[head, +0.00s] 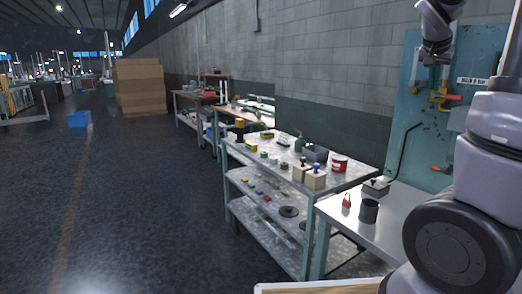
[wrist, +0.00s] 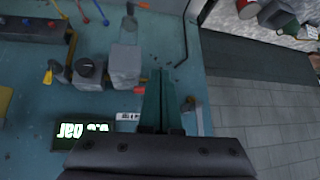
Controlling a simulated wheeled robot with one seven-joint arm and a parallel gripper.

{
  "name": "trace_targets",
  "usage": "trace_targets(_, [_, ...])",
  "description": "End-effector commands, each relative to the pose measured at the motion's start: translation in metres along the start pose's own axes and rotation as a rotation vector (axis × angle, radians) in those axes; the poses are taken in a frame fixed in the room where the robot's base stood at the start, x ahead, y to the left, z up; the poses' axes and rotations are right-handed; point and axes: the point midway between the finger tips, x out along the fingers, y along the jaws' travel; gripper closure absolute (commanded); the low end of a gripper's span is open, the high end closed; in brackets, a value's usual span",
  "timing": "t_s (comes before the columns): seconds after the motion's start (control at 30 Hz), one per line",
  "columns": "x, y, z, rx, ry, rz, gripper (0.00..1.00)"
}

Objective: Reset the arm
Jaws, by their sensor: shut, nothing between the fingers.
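My gripper (head: 431,72) hangs at the upper right of the head view, in front of a teal wall panel (head: 410,120). In the wrist view my gripper (wrist: 163,98) has its two dark green fingers together, with nothing between them. Behind the fingers is the teal panel (wrist: 25,110), with grey boxes, coloured handles and a lit green display (wrist: 85,130). I cannot tell how far the fingertips are from the panel's fittings.
A grey table (head: 345,222) stands below the panel with a dark cup (head: 369,211) and a red padlock-like item (head: 346,201). A shelved cart (head: 345,180) beside it carries boxes and a red can (head: 339,163). Cardboard boxes (head: 140,88) stand far back. The left floor is mostly clear.

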Motion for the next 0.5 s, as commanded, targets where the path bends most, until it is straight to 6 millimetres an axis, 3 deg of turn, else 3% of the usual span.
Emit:
trace_targets(0.03, [-0.015,-0.001,0.029,0.002,-0.065,-0.075,1.00])
trace_targets(0.17, [-0.065,-0.016,0.102,-0.052,-0.189,-0.254,1.00])
trace_targets(0.3, [-0.128,-0.024,0.180,-0.147,-0.258,-0.418,1.00])
trace_targets(0.4, [-0.163,-0.026,0.229,-0.223,-0.273,-0.500,1.00])
trace_targets(0.5, [-0.185,-0.025,0.268,-0.284,-0.276,-0.547,1.00])
